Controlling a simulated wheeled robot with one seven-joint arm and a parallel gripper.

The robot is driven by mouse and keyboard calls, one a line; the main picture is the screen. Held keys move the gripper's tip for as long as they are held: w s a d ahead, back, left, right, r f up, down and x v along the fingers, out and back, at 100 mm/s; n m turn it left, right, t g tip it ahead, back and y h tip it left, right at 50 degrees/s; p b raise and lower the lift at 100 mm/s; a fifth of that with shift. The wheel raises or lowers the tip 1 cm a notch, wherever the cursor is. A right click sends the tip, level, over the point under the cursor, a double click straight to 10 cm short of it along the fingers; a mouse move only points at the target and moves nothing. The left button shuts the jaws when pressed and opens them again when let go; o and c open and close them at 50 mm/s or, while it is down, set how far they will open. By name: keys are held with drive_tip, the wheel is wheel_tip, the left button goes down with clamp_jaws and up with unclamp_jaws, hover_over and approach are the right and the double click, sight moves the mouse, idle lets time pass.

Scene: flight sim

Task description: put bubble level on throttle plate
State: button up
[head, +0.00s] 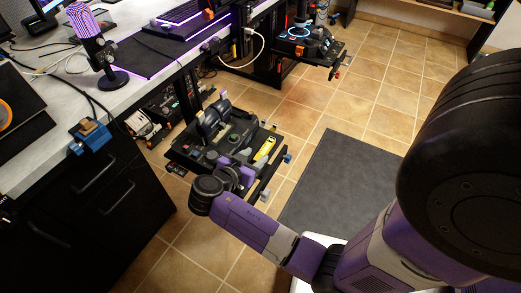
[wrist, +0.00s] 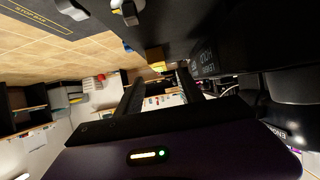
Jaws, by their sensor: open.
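The throttle plate (head: 188,158) is a dark panel with levers and knobs, held out beside the desk in the head view. A small yellow bar, which looks like the bubble level (head: 264,148), lies at the plate's right side and appears to rest on it. My gripper reaches to the plate's near edge; its fingers are mostly hidden behind my wrist in the head view. In the wrist view my gripper (wrist: 162,94) is open, two dark fingers apart with nothing held. A small yellow-orange patch (wrist: 157,66) shows beyond the fingertips; I cannot tell what it is.
A blue clamp (head: 90,137) grips the desk (head: 140,75) edge at left. A microphone (head: 92,45) stands on the desk. Another control panel (head: 303,46) is farther back. A dark mat (head: 340,185) covers the floor at right. In the wrist view dark surfaces crowd the top and right.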

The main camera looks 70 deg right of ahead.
drive_tip(key=v, duration=0.6)
drive_tip(key=shift+p, duration=0.4)
drive_tip(key=shift+f, duration=0.1)
